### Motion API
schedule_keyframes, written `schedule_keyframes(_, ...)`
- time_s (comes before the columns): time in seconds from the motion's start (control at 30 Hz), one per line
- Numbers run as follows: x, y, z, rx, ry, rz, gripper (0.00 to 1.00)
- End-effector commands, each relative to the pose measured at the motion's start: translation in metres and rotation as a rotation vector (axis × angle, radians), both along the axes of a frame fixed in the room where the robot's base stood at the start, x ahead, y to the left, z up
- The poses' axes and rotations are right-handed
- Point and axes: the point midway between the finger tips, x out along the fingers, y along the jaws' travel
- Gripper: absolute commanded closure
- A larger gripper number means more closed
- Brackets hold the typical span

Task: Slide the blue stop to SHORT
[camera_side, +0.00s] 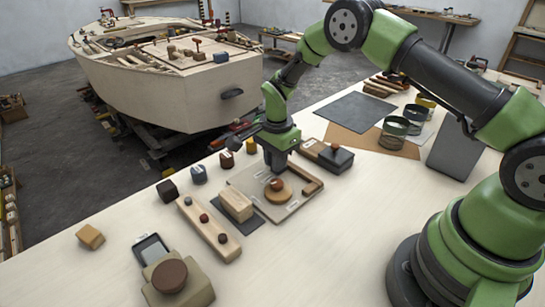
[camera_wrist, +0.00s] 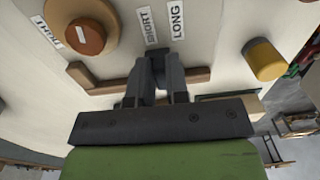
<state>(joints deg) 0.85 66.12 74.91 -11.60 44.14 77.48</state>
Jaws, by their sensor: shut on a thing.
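My gripper (camera_side: 275,165) reaches down to the far edge of a pale board (camera_side: 245,182) on the bench. In the wrist view my gripper (camera_wrist: 160,88) is shut on a small dark piece, taken as the blue stop (camera_wrist: 158,62); its colour is hard to read there. The stop sits at a brown wooden rail (camera_wrist: 195,77), below the SHORT label (camera_wrist: 149,26) and the LONG label (camera_wrist: 177,20), nearer SHORT in the picture. The fingers cover most of the stop, and it cannot be made out in the side view. A round wooden knob (camera_side: 278,190) is on the board.
A yellow cylinder (camera_wrist: 265,60) stands right of the labels in the wrist view. A wooden block (camera_side: 235,205) and a bar with knobs (camera_side: 208,230) lie left.

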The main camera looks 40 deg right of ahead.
Motion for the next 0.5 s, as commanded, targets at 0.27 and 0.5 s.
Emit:
schedule_keyframes(0.27,-0.0059,-0.0009,-0.0005,0.002,0.026,-0.008,0.73)
schedule_keyframes(0.5,-0.0047,-0.0005,-0.0006,0.002,0.021,-0.007,0.6)
